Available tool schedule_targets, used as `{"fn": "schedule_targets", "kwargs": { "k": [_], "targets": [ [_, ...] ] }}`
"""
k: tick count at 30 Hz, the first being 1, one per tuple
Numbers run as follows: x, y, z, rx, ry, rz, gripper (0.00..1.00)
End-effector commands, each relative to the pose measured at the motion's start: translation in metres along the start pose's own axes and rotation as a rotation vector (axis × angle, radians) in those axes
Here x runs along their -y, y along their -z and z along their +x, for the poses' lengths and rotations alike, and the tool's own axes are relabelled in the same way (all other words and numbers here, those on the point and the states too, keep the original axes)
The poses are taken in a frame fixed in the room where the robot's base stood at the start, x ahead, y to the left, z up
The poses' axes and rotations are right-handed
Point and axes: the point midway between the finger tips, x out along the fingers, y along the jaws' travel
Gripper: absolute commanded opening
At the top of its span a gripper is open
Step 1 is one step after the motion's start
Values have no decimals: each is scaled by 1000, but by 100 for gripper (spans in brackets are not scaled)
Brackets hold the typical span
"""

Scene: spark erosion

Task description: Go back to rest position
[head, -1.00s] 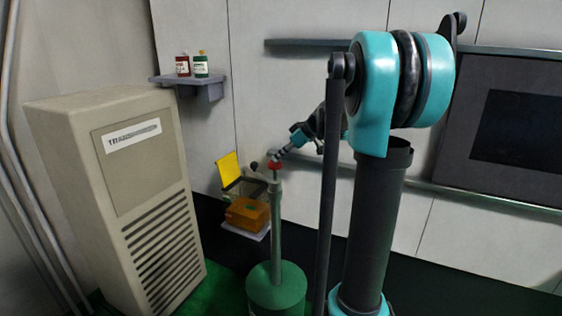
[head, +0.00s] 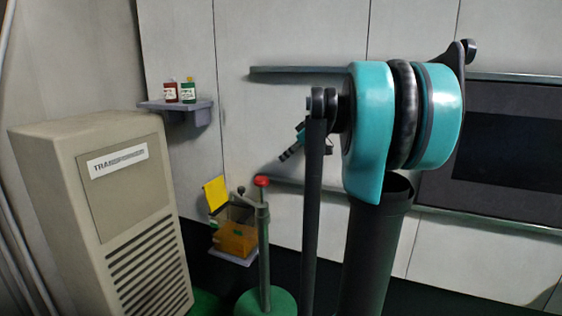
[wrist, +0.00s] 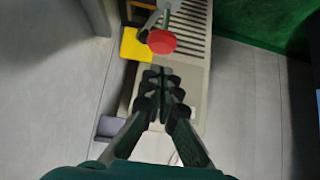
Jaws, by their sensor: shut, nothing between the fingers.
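My gripper (head: 287,154) shows in the head view above and to the right of the green post, partly hidden behind my arm. In the wrist view my gripper (wrist: 160,82) is shut, its dark fingertips together with nothing between them. The red knob (head: 261,181) sits on top of the green post (head: 264,250) and is apart from my gripper. The red knob also shows in the wrist view (wrist: 161,42), beyond the fingertips.
A beige transformer cabinet (head: 115,215) stands at the left. An orange box (head: 236,240) with a yellow panel (head: 215,194) is behind the post.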

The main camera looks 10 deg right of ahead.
Motion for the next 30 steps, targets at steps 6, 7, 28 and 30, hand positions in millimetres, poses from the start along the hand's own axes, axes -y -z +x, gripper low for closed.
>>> {"fn": "schedule_targets", "kwargs": {
  "k": [6, 7, 28, 30],
  "targets": [
    [0, 0, 0, 0, 0, 0, 0],
    [0, 0, 0, 0, 0, 0, 0],
    [134, -174, 93, 307, -184, 458, 0],
    [160, -212, 102, 345, -253, 543, 0]
  ]
}}
